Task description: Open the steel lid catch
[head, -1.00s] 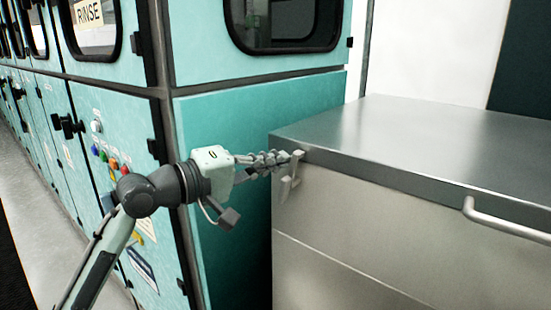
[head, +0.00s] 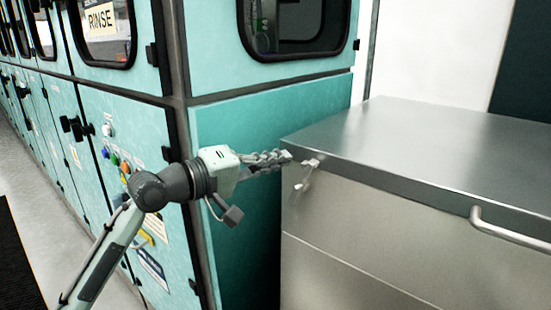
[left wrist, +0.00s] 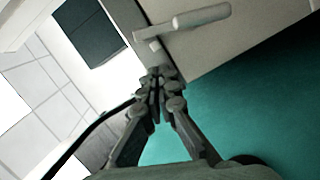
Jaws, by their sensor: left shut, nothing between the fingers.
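The steel lid catch (head: 306,174) is a small pale lever at the left corner of the grey steel box, just below the lid (head: 430,150). Its lever slants down to the left. It also shows in the left wrist view (left wrist: 196,19) as a pale bar standing out from the box side. The lid lies flat on the box. My left gripper (head: 287,156) is shut and empty, its fingertips just left of the catch with a small gap. In the left wrist view the fingertips (left wrist: 157,76) meet below the catch. My right gripper is out of view.
A teal machine cabinet (head: 235,150) with windows stands close behind and left of my left gripper. A bar handle (head: 508,228) sticks out from the lid's front edge at the right. The box front (head: 360,240) below the catch is clear.

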